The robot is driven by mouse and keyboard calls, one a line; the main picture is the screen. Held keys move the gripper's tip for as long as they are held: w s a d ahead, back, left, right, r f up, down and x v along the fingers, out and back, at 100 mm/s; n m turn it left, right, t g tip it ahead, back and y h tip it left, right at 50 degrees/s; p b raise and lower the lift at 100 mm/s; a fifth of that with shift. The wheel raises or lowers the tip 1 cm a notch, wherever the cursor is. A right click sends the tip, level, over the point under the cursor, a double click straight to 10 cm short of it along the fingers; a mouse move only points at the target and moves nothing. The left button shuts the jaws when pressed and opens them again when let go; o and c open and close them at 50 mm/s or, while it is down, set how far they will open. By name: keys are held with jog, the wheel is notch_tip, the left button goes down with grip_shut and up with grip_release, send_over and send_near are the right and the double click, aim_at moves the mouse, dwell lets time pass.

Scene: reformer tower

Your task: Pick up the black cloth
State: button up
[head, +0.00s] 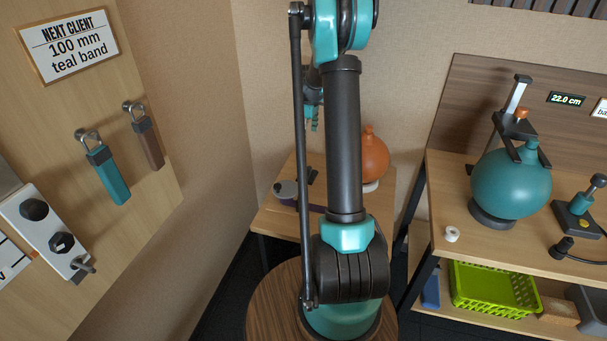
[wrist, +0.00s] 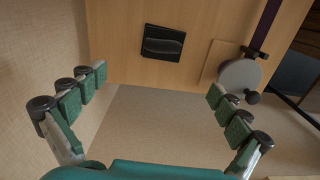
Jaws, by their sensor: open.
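The black cloth (wrist: 162,43) lies as a small, flat, folded dark square on a light wooden table top (wrist: 115,40) in the wrist view. In the head view a dark patch (head: 313,175) beside my arm on the small back table may be the same cloth, partly hidden. My gripper (wrist: 158,84) is open and empty, its green-padded fingers wide apart. The cloth shows beyond the fingertips, between their lines, and the gripper is apart from it. In the head view my gripper (head: 313,117) is mostly hidden behind my arm, above that table.
A grey round device (wrist: 240,78) with a dark purple strap lies right of the cloth. An orange ball (head: 374,158) stands on the back table. A shelf on the right holds a teal ball (head: 512,184) and a green basket (head: 495,289). A wall is close left.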

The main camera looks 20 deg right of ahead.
send_over(307, 170)
jog(key=f, duration=1.1)
jog(key=shift+w+d+f, duration=0.1)
jog(key=shift+d, duration=0.25)
jog(key=shift+a+f, duration=0.15)
jog(key=shift+f, duration=1.25)
jog(key=shift+a+f, duration=0.15)
jog(key=shift+f, duration=1.25)
jog(key=c, duration=1.2)
